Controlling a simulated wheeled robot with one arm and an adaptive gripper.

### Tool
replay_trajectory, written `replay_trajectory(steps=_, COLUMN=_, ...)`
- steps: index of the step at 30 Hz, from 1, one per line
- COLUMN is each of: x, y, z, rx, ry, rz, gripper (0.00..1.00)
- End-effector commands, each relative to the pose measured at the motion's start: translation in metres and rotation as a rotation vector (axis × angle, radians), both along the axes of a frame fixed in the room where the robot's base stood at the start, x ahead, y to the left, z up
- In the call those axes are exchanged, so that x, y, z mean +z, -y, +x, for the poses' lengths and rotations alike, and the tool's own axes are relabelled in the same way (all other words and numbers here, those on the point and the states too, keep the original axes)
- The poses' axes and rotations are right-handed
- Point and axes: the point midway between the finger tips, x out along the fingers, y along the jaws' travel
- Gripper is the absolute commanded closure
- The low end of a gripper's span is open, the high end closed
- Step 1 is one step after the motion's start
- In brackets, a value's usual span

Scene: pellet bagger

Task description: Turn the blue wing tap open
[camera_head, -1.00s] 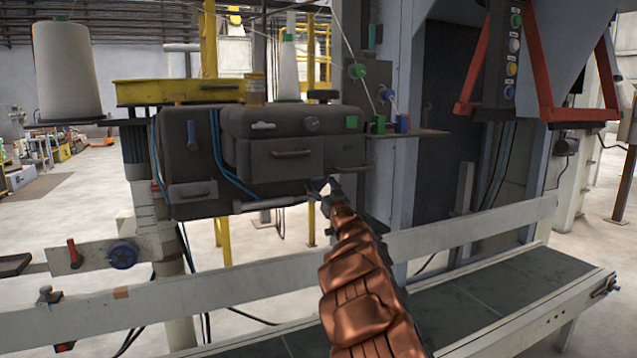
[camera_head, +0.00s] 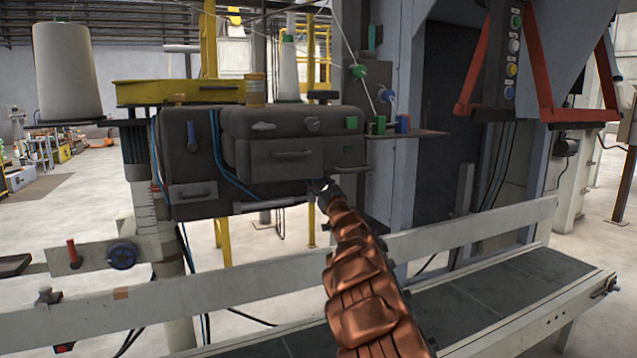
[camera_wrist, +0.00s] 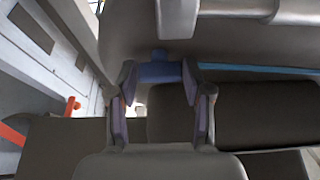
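The blue wing tap (camera_wrist: 160,71) shows in the wrist view as a flat blue bar lying crosswise below a short blue stem. My gripper (camera_wrist: 159,82) is open, with one finger at each end of the bar. The fingertips are close to the bar's ends; I cannot tell whether they touch. In the head view my gripper (camera_head: 321,188) is at the lower right underside of the dark grey machine head (camera_head: 210,165), and the tap is hidden there behind my gripper.
A grey horizontal cylinder (camera_head: 265,205) runs under the machine head, just left of my gripper. A white rail (camera_head: 240,283) and a dark conveyor belt (camera_head: 500,290) lie below. A blue hand knob (camera_head: 122,255) and a red-handled lever (camera_head: 73,253) stand at the left.

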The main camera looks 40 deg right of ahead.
Motion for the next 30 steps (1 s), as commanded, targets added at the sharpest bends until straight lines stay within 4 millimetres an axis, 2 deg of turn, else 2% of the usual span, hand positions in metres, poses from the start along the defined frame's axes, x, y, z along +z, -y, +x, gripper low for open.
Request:
replay_trajectory(steps=1, x=0.0000, y=0.0000, z=0.0000, rx=0.000, ry=0.000, rz=0.000, gripper=0.58)
replay_trajectory(steps=10, x=0.0000, y=0.0000, z=0.0000, rx=0.000, ry=0.000, rz=0.000, gripper=0.89)
replay_trajectory(steps=20, x=0.0017, y=0.0007, z=0.0001, rx=0.001, ry=-0.015, rz=-0.045, gripper=0.89)
replay_trajectory(steps=30, x=0.0032, y=0.0018, z=-0.0004, rx=0.000, ry=-0.092, rz=-0.272, gripper=0.89)
